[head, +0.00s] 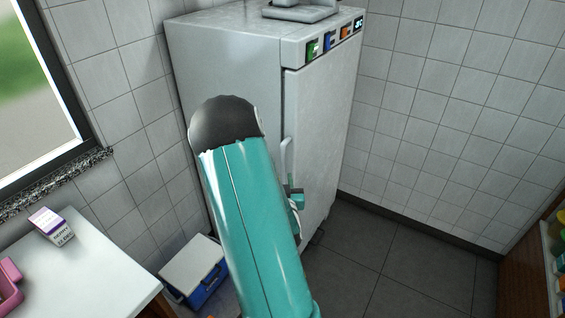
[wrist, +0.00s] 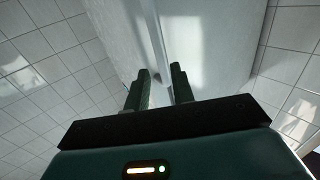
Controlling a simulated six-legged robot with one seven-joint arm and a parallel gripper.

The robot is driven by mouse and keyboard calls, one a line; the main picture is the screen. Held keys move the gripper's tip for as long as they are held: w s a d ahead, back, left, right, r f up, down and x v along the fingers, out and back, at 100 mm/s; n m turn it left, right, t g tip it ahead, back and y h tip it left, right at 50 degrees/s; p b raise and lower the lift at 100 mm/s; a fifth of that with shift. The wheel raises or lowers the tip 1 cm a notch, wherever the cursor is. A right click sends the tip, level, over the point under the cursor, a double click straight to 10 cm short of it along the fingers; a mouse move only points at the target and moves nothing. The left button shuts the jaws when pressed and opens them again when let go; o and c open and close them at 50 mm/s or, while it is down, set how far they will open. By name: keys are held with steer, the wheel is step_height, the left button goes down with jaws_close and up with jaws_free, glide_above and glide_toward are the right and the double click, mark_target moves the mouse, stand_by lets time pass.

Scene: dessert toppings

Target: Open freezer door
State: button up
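The freezer (head: 225,50) is a tall pale grey cabinet in the corner. Its door (head: 325,110) looks closed, with a light vertical handle (head: 287,158) near the door's left edge. My teal arm hides part of the freezer's side and front. My gripper (head: 297,196) is at the freezer front, near the lower end of the handle and partly hidden by the arm. In the wrist view, its two dark fingers (wrist: 160,72) are apart, facing the freezer's pale surface (wrist: 205,40). A vertical edge runs down between them; I cannot tell whether they touch the handle.
A white table (head: 85,265) with a small box (head: 51,226) and a pink item (head: 8,285) stands at the left. A blue and white cooler (head: 195,270) sits on the floor beside the freezer. Dark floor (head: 385,250) is clear at the right, before a wooden shelf (head: 530,265).

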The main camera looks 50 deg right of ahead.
mark_target(283, 164)
steer(key=x, duration=0.9)
steer(key=shift+d, duration=0.1)
jaws_close()
